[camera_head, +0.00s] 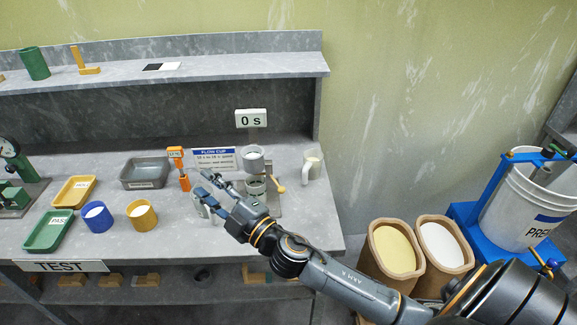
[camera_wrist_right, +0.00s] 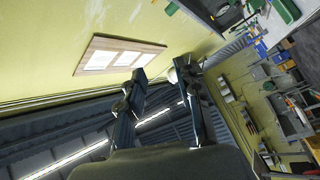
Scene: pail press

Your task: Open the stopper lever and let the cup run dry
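The flow cup (camera_head: 253,160) sits in a stand on the bench, in front of the blue-topped FLOW CUP sign (camera_head: 214,158). A small lever with a yellow knob (camera_head: 281,188) sticks out at the stand's lower right. A greenish vessel (camera_head: 257,186) is under the cup. I cannot see the liquid level or the stopper itself. My right gripper (camera_head: 203,183) is left of the stand, fingers pointing left, apart from the lever. Its fingers are spread in the right wrist view (camera_wrist_right: 157,75), and I see nothing held. My left gripper is not in view.
A white mug (camera_head: 312,166) stands right of the stand; a pale cup (camera_head: 203,206) is partly behind my right gripper. An orange meter (camera_head: 178,168), a grey tray (camera_head: 145,172) and blue (camera_head: 97,216) and yellow (camera_head: 142,214) pots stand left.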

